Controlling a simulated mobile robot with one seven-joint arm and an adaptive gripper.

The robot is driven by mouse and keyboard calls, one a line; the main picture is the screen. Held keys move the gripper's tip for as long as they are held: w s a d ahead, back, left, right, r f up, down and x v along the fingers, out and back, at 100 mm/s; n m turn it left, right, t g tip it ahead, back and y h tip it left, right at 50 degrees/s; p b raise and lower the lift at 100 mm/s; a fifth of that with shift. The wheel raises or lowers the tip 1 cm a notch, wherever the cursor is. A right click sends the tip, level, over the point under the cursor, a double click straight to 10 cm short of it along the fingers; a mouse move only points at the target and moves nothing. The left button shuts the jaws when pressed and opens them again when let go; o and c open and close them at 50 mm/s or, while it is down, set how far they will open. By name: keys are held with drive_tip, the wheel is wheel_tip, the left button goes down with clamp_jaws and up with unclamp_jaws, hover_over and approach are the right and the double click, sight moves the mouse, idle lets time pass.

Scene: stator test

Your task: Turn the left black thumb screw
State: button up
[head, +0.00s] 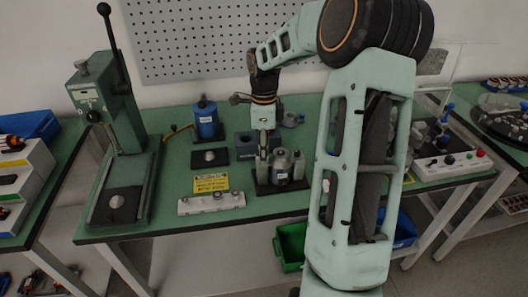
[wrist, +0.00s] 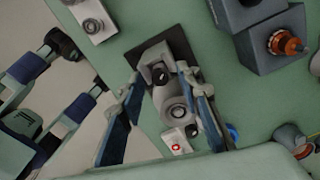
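The grey stator fixture (wrist: 172,95) stands on a black base plate and holds a round metal part (wrist: 176,111). It also shows in the head view (head: 281,166). The left black thumb screw (wrist: 160,76) is on the fixture's upper block in the wrist view. Another black knob (wrist: 192,130) shows at the opposite end, partly behind a finger. My gripper (wrist: 161,82) is open, with one fingertip on either side of the left thumb screw. I cannot tell whether they touch it. In the head view my gripper (head: 262,152) points down at the fixture's left side.
A blue-grey box with a copper-coloured part (wrist: 285,42) stands close by. A white strip with knobs (head: 211,203) and a yellow label (head: 211,183) lie left of the fixture. A green lever press (head: 118,130) stands at the far left. A control box (head: 452,164) is right.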

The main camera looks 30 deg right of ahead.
clamp_jaws()
drive_tip(key=shift+n, duration=0.4)
drive_tip(key=n+p, duration=0.1)
drive_tip(key=n, duration=0.4)
drive_tip(key=shift+r+n, duration=0.1)
drive_tip(key=shift+n, duration=0.2)
drive_tip(key=n+p, duration=0.1)
drive_tip(key=n, duration=0.4)
drive_tip(key=shift+n, duration=0.4)
drive_tip(key=shift+o, duration=0.3)
unclamp_jaws()
drive_tip(key=shift+m, duration=0.3)
